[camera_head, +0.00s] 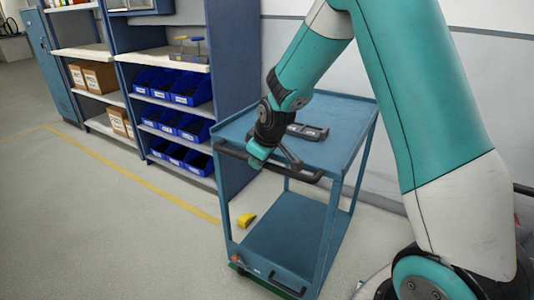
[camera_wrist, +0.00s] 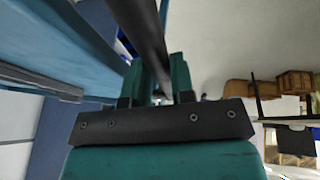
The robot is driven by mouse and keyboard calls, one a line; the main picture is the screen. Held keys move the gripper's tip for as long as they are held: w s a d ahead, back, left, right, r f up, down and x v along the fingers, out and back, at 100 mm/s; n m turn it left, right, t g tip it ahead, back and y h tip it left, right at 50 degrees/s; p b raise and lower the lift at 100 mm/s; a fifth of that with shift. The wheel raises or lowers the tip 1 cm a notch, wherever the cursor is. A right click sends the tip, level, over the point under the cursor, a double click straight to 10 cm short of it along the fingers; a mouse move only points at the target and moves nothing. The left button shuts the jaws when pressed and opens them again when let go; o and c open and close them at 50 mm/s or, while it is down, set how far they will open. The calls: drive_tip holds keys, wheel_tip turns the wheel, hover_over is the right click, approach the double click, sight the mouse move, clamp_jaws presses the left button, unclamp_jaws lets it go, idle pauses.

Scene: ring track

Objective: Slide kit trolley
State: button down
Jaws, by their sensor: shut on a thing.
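The kit trolley (camera_head: 340,118) is a blue open frame with a top tray and a lower shelf (camera_head: 285,238). It stands on the floor in the middle of the head view. A dark handle bar (camera_head: 300,173) runs along the near edge of its top. My gripper (camera_head: 264,155) is shut on this handle bar, left of its middle. In the wrist view the dark bar (camera_wrist: 143,30) passes between the teal fingers of my gripper (camera_wrist: 160,78). The fingers partly hide the bar. A flat dark device (camera_head: 307,131) lies on the top tray.
A blue rack (camera_head: 232,60) with several blue bins (camera_head: 187,90) stands close to the trolley's left. A white wall (camera_head: 300,60) is behind. Open floor with a yellow line (camera_head: 135,175) lies left.

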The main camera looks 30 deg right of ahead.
drive_tip(key=shift+s+a, duration=0.2)
drive_tip(key=c, duration=1)
unclamp_jaws()
drive_tip(key=shift+o, duration=0.2)
drive_tip(key=shift+w, duration=0.1)
drive_tip(key=p+v, duration=0.2)
drive_tip(key=v, duration=1.5)
drive_tip(key=shift+d+r, duration=0.15)
drive_tip(key=shift+r, duration=0.05)
drive_tip(key=s+a+r+g+y+p, duration=0.1)
drive_tip(key=s+a+r+p, duration=0.2)
drive_tip(key=s+a, duration=0.3)
drive_tip(key=s+a+r+n+g+y+p, duration=0.1)
drive_tip(key=s+a+r+p, duration=0.3)
drive_tip(key=s, duration=0.5)
drive_tip(key=s+a+r+g+y+p, duration=0.2)
drive_tip(key=s+a+r+g+p, duration=0.1)
drive_tip(key=s+a, duration=0.4)
drive_tip(key=shift+s+a+r+p, duration=0.3)
drive_tip(key=shift+s+r+p, duration=0.4)
drive_tip(key=shift+p, duration=0.35)
